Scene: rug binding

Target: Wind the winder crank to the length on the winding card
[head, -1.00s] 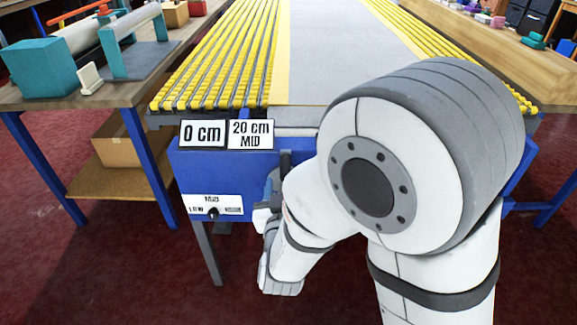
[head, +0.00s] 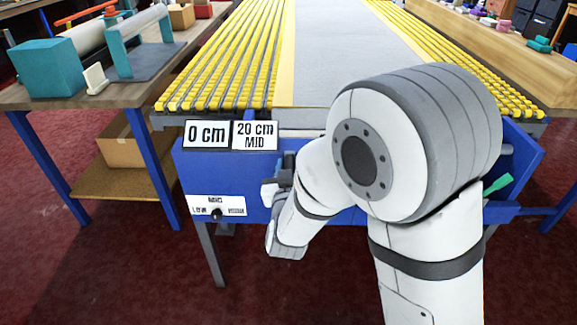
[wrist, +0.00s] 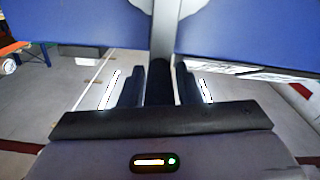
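The winding card (head: 255,135) on top of the blue winder panel (head: 235,170) reads "20 cm MID". The counter (head: 206,134) to its left reads "0 cm". The selector knob (head: 217,214) sits below, on a plate with "LOW" at left and "MID" above; the right label is hard to read. My gripper (head: 276,188) is at the front of the panel, partly behind my arm. In the wrist view, a grey bar (wrist: 165,30), apparently the crank, runs down to a dark piece between my gripper's fingers (wrist: 160,85). Whether they grip it is unclear.
Yellow roller rails (head: 215,75) flank a grey strip (head: 325,50) behind the panel. A wooden table (head: 110,95) with a teal block (head: 47,67) stands at left. A green piece (head: 498,185) shows at the panel's right. Red floor is open in front.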

